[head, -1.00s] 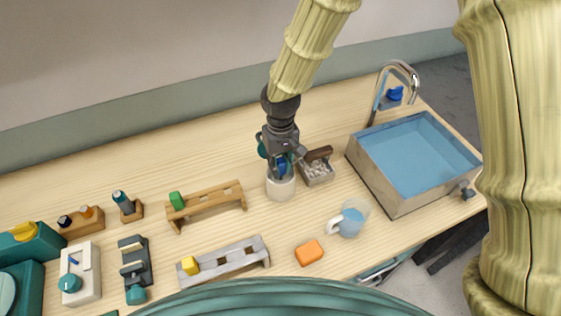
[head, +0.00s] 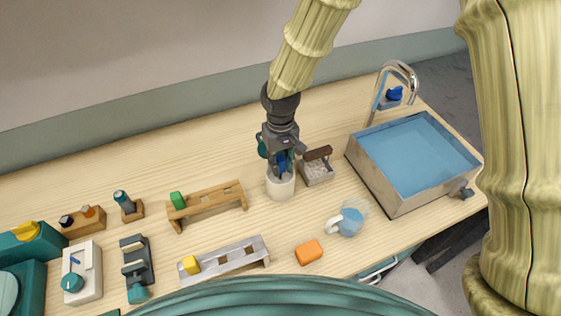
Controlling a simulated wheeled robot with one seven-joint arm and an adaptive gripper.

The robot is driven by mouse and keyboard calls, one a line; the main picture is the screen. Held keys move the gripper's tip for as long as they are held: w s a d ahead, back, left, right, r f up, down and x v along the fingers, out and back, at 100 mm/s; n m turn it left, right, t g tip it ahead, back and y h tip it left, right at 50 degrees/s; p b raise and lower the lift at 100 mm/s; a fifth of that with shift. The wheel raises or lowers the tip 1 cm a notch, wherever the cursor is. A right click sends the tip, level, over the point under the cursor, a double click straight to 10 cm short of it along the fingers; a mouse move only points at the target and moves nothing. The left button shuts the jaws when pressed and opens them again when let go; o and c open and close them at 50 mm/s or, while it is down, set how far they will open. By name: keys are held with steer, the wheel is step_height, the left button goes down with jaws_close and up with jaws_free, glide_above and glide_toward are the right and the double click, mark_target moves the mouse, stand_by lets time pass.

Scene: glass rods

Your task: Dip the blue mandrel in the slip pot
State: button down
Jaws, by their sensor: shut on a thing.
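The blue mandrel (head: 282,160) shows as a small blue piece between the fingers of my gripper (head: 281,168). My gripper is shut on it, pointing down, right over the white slip pot (head: 281,188). The fingertips are at or just inside the pot's rim. The lower end of the mandrel is hidden by the pot and the fingers, so I cannot tell how deep it reaches.
Right of the pot stands a small box (head: 317,171) with a dark handle. A basin (head: 413,160), a jug (head: 349,222) and an orange block (head: 309,252) lie farther right and in front. Wooden rack (head: 207,203) and grey rack (head: 225,261) stand left. Bare table lies behind.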

steer(key=shift+r+p, duration=3.55)
steer(key=shift+r, duration=1.55)
step_height(320, 180, up, 5)
steer(key=p, duration=0.3)
